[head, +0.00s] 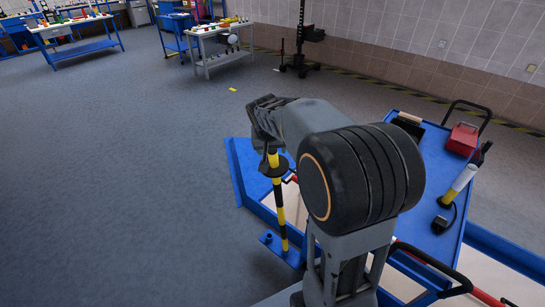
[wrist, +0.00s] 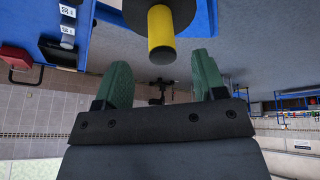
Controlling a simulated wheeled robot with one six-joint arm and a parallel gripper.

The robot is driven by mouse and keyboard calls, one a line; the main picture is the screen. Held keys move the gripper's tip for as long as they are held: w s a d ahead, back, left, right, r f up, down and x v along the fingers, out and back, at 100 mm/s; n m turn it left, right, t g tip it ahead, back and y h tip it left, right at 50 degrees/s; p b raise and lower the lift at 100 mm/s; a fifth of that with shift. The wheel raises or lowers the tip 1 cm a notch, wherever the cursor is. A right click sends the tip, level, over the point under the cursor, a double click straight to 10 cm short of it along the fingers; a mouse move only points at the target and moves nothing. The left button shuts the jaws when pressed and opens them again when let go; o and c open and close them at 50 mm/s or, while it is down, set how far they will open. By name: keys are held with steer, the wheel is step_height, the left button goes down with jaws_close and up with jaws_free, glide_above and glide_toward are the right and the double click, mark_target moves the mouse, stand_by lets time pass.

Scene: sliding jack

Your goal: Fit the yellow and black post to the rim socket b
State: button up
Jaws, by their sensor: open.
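The yellow and black post (head: 281,210) stands upright at the blue rim (head: 240,180) in the head view, its foot at a blue plate. A dark disc (head: 273,170) sits around it near the top. My gripper (head: 268,143) is at the post's top end. In the wrist view, my gripper (wrist: 161,62) has its two green fingers apart, and the post's yellow end (wrist: 161,32) shows in the gap between the fingertips, with no clear contact. I cannot tell which socket is rim socket b, or how the post's foot is seated.
A blue cart top (head: 420,225) on the right carries a red case (head: 462,139), a black tray and a yellow-and-white cylinder (head: 458,185). Red-and-black handles lie near the front. Workbenches (head: 222,45) stand far back. The grey floor at left is clear.

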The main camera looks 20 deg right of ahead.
mark_target(273, 159)
steer(key=x, duration=0.8)
steer(key=shift+w+f, duration=0.1)
steer(key=shift+f, duration=0.2)
jaws_close()
stand_by(0.3)
steer(key=shift+r, duration=0.1)
